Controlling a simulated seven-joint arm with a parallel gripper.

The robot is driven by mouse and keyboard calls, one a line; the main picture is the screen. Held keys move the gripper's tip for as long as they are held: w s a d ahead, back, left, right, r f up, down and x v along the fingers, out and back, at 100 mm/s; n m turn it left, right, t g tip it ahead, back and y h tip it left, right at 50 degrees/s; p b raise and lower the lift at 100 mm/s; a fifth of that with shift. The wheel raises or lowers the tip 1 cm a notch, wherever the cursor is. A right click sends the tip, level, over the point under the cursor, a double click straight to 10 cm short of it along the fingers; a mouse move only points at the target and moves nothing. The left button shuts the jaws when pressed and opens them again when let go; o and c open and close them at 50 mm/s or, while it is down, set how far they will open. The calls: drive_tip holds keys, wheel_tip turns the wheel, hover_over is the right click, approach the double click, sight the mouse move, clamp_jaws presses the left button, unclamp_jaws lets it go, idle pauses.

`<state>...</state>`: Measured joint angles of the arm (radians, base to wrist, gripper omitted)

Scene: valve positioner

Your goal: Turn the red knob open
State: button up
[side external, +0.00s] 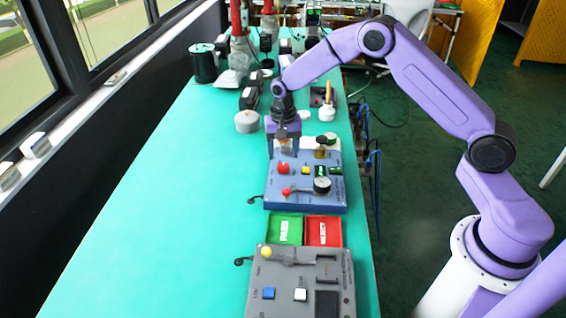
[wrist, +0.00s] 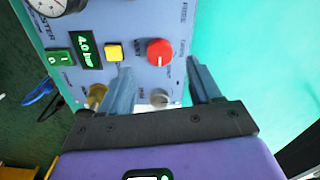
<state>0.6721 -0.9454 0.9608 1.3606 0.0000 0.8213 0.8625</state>
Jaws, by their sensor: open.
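The red knob (side external: 283,168) sits on top of a blue valve box (side external: 330,193) on the green bench. In the wrist view the red knob (wrist: 160,52) is round with a white mark, between and just beyond the fingertips. My gripper (side external: 283,155) points down over the far left part of the box. Its fingers (wrist: 158,68) are spread, one on each side of the knob's line, with nothing between them. I cannot tell the exact height of the fingertips above the panel.
The box also carries a yellow button (wrist: 114,52), a green display (wrist: 88,51), a green switch (wrist: 60,67), a brass fitting (wrist: 96,94) and a gauge. A red-ball lever (side external: 287,191) is nearer the camera. Green (side external: 275,229) and red (side external: 334,232) trays and a grey box (side external: 285,281) stand in front. The bench's left is clear.

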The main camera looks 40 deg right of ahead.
sight(283, 165)
drive_tip(key=shift+f, duration=2.4)
drive_tip(key=c, duration=1)
